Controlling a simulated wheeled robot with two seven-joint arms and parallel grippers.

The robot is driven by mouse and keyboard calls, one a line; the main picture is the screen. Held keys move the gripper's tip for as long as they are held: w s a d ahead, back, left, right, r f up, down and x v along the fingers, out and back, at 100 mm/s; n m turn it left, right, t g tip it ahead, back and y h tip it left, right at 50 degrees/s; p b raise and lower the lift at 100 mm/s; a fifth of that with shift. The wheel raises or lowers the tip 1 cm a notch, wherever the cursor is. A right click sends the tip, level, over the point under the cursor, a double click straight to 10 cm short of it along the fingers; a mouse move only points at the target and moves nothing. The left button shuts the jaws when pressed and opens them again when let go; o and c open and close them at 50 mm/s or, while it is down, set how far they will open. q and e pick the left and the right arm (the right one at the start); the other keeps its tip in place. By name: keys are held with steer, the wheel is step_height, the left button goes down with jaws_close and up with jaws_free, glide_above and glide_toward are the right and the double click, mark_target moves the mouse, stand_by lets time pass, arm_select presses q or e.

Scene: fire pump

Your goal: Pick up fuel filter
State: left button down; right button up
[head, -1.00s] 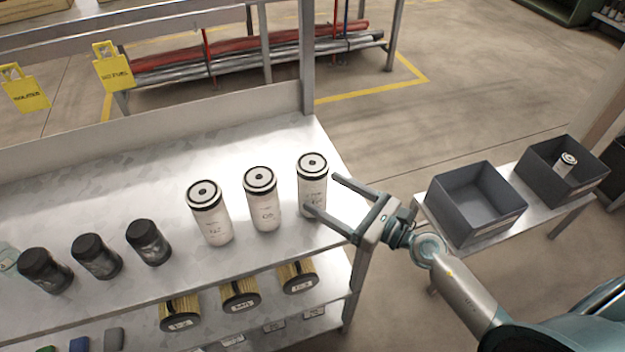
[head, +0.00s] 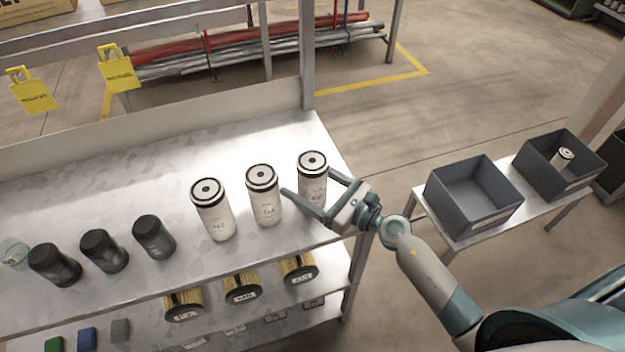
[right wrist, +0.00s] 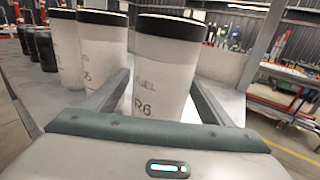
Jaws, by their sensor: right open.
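Three white canisters with black-rimmed tops stand upright in a row on the metal shelf top. The rightmost one, the fuel filter (head: 312,164), reads "FUEL" and "R6" in the right wrist view (right wrist: 160,70). My right gripper (head: 309,182) is open, with one finger on each side of this filter. Gaps show beside it in the right wrist view, so it is not gripped. The middle canister (head: 265,205) is close to the left finger. The left canister (head: 213,218) stands further along. My left gripper is not in view.
Several dark jars (head: 104,251) stand at the left of the shelf top. Yellow pleated filters (head: 242,287) lie on the lower shelf. At right, a side table holds an empty grey bin (head: 474,195) and another bin (head: 550,185) with a white canister inside. The rear shelf top is clear.

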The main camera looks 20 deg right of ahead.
mark_target(298, 165)
steer(key=shift+x, duration=1.2)
steer(key=c, duration=1.5)
steer(key=shift+r, duration=0.15)
steer(key=shift+r+p, duration=0.35)
steer(key=shift+r, duration=0.05)
step_height(298, 165, up, 3)
steer(key=shift+r+p, duration=0.1)
steer(key=shift+p, duration=0.5)
steer(key=w+d+r+b, duration=0.1)
steer(key=w+d+r, duration=0.1)
steer(key=d, duration=0.1)
steer(key=w+d+r+b, duration=0.1)
steer(key=w+d+r, duration=0.1)
steer(key=w+d, duration=0.1)
steer(key=w+d+r+b, duration=0.1)
steer(key=w+d+r, duration=0.1)
steer(key=d+r, duration=0.1)
steer(key=shift+w+d+b, duration=0.1)
steer(key=shift+w+b, duration=0.15)
steer(key=shift+b, duration=0.1)
